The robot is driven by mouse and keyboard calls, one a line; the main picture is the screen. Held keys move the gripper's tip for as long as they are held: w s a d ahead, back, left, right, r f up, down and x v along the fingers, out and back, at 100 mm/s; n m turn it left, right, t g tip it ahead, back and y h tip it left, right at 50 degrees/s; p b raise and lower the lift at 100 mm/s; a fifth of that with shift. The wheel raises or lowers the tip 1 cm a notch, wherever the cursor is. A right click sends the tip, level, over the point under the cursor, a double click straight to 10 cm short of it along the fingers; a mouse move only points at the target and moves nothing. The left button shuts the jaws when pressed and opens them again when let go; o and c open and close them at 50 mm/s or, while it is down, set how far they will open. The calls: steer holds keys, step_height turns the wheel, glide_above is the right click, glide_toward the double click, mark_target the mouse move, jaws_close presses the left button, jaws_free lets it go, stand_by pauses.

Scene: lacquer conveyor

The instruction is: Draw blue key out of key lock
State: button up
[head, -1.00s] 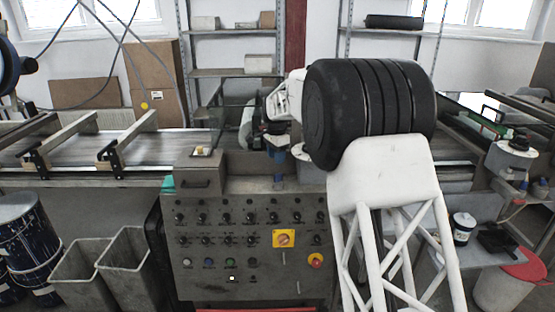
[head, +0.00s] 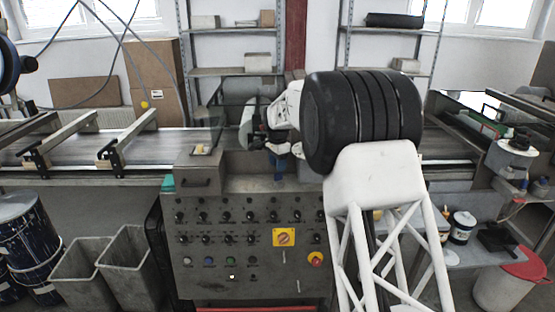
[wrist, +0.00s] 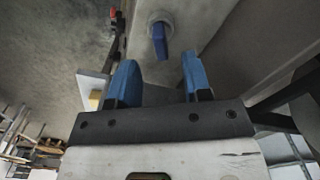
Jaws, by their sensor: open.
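The blue key (wrist: 159,42) sits in the round grey key lock (wrist: 160,18) on a grey panel in the wrist view. A small blue patch that looks like the key (head: 279,177) shows on the upper front of the control cabinet in the head view. My gripper (wrist: 158,60) has two blue fingers and is open and empty. The key lies ahead of the gap between the fingertips, near its middle, apart from both fingers. In the head view my gripper (head: 286,151) is small and partly hidden by my arm, just above the key.
The control cabinet (head: 215,265) carries several knobs and buttons, with a yellow switch plate (head: 284,237). A small box with a yellowish item (head: 201,149) stands on its top at left. Conveyor rails (head: 130,140) run behind at left. Grey bins (head: 125,270) stand on the floor.

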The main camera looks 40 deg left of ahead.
mark_target(278, 174)
steer(key=shift+f, duration=2.7)
steer(key=shift+c, duration=0.2)
steer(key=c, duration=0.8)
